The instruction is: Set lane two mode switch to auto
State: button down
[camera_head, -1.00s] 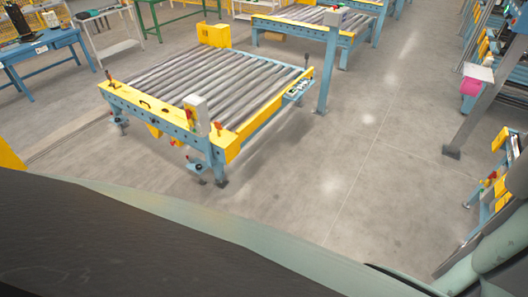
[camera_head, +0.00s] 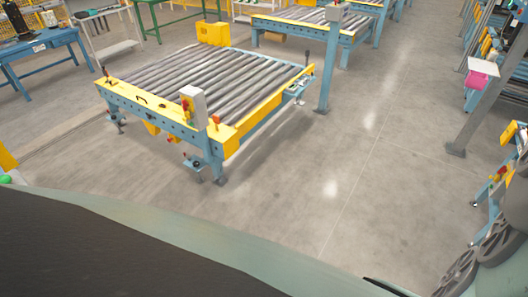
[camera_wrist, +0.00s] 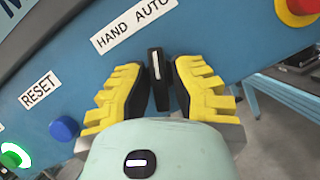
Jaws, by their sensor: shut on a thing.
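In the wrist view, a black selector switch (camera_wrist: 155,62) with a white mark sits on a blue panel (camera_wrist: 235,40), below a white label reading HAND AUTO (camera_wrist: 133,27). The label slants up to the right. The switch handle stands nearly upright in the picture, its top toward the AUTO end of the label; its exact detent I cannot tell. My gripper (camera_wrist: 158,85) has yellow ribbed fingers with black pads, shut on the switch handle from both sides. The handle's lower end lies between the pads. The gripper is out of the head view.
On the panel are a blue button (camera_wrist: 65,128) by a RESET label (camera_wrist: 40,90), a lit green button (camera_wrist: 14,157) and a red stop button (camera_wrist: 300,8). In the head view, a roller conveyor (camera_head: 200,75) stands ahead, with open floor (camera_head: 300,195) to its right.

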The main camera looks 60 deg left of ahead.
jog(key=m+g+b, duration=0.1)
jog(key=m, duration=0.1)
jog(key=m+g+b, duration=0.1)
jog(key=m, duration=0.2)
jog(key=shift+m+g+y+b, duration=0.3)
jog(key=shift+g+b, duration=0.1)
jog(key=shift+m, duration=0.6)
jog(key=c, duration=1)
grip_release()
jog(key=shift+d+r, duration=0.1)
jog(key=shift+d, duration=0.1)
jog(key=shift+a, duration=0.1)
jog(key=v, duration=1.2)
jog(key=shift+w, duration=0.1)
